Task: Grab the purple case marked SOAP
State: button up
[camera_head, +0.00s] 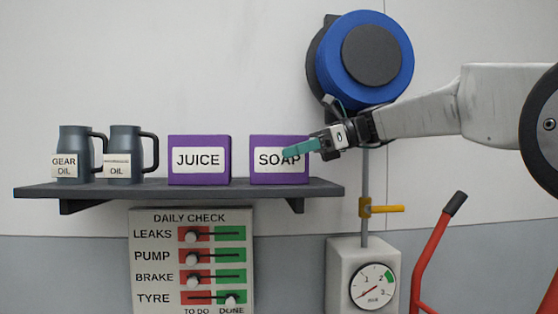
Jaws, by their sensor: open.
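The purple case marked SOAP (266,174) stands upright on the dark shelf, near its right end. My gripper (292,154) reaches in from the right, with its teal fingers in front of the upper right part of the case in the picture. The fingers cover part of the label's last letters. The gripper is open and holds nothing. I cannot tell how far the fingers are from the case's face. A second purple case, marked JUICE (199,176), stands to the left with a narrow gap between them.
The shelf (230,190) also holds two grey oil jugs (76,144) at the left. A blue reel (390,50) is on the wall above right. A pipe with a yellow valve handle (385,208) and a gauge box (340,275) stand below right. A check board (190,220) hangs beneath.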

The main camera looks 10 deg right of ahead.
jog(key=shift+x, duration=0.85)
jog(key=shift+r, duration=0.1)
jog(key=c, duration=1.5)
